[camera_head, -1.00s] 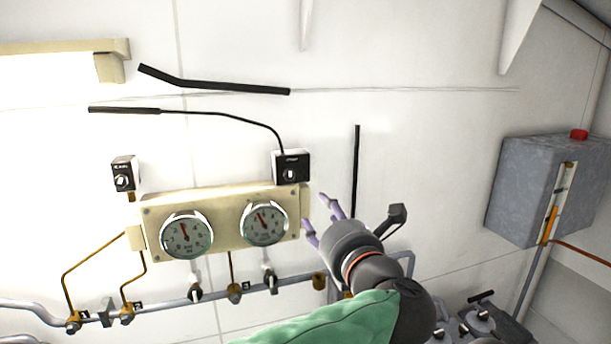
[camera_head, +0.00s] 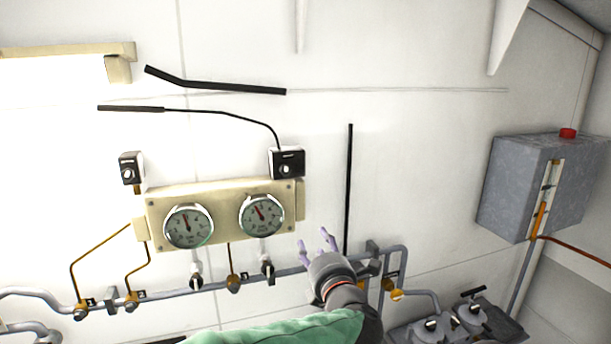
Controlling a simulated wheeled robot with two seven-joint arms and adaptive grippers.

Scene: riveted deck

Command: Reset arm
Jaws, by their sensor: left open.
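My left gripper (camera_head: 316,245) is in the lower middle of the head view. Its purple fingertips point up and are spread apart, with nothing between them. It is just right of and below the cream gauge panel (camera_head: 222,188), in front of the white wall. My left arm (camera_head: 290,328), in a green sleeve, comes in from the bottom edge. My right gripper is not in view.
Two round gauges, the left one (camera_head: 188,226) and the right one (camera_head: 261,215), sit on the panel. Grey pipes (camera_head: 170,294) with small valves run below. A grey box (camera_head: 508,190) with a red button (camera_head: 567,133) is at right. The upper wall is mostly clear.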

